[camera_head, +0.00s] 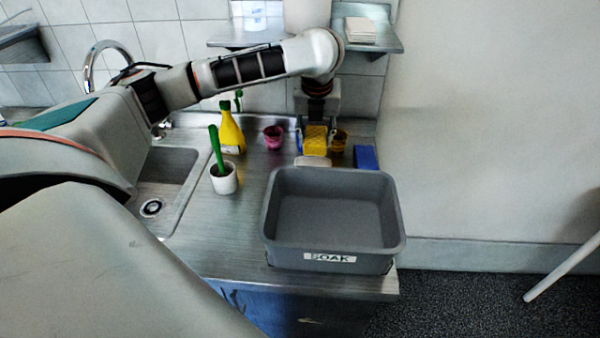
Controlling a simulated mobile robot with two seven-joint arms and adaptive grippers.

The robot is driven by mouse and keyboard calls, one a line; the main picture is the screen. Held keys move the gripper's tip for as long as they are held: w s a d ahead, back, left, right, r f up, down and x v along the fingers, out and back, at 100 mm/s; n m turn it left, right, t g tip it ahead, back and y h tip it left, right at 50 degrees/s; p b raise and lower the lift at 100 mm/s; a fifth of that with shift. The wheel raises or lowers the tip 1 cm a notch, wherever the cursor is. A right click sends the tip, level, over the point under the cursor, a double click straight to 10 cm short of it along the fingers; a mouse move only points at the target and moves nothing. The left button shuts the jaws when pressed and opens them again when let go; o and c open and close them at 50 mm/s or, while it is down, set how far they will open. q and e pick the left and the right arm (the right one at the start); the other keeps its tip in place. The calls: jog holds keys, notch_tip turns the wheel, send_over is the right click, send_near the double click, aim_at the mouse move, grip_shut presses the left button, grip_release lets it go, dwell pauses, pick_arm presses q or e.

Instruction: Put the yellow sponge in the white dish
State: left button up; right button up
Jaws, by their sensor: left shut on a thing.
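The yellow sponge (315,139) is held in my left gripper (315,130), which points down from the arm reaching in from the left. The gripper is shut on the sponge. The white dish (313,162) is small and pale and sits on the steel counter just behind the grey bin. The sponge shows directly above and behind the dish in the picture; I cannot tell whether they touch. The bin's back rim partly hides the dish. My right gripper is out of view.
The grey bin (333,258) labelled SOAK fills the counter front. A blue block (365,158) and yellow-brown cup (340,141) stand right of the sponge. A pink cup (273,138), yellow bottle (231,132) and white pot (223,181) with a green-handled tool stand left. A sink (165,178) lies farther left.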

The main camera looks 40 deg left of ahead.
aim_at(313, 142)
pick_arm(q)
jog(key=shift+s+a, duration=0.1)
jog(key=shift+a, duration=0.05)
jog(key=shift+f, duration=0.3)
notch_tip(313, 142, down, 10)
jog(key=shift+r, duration=0.25)
jog(key=o, duration=0.8)
jog(key=shift+f, duration=0.1)
jog(key=v, duration=1.1)
jog(key=shift+r, duration=0.3)
jog(key=shift+s+r, duration=0.15)
jog(key=shift+r, duration=0.2)
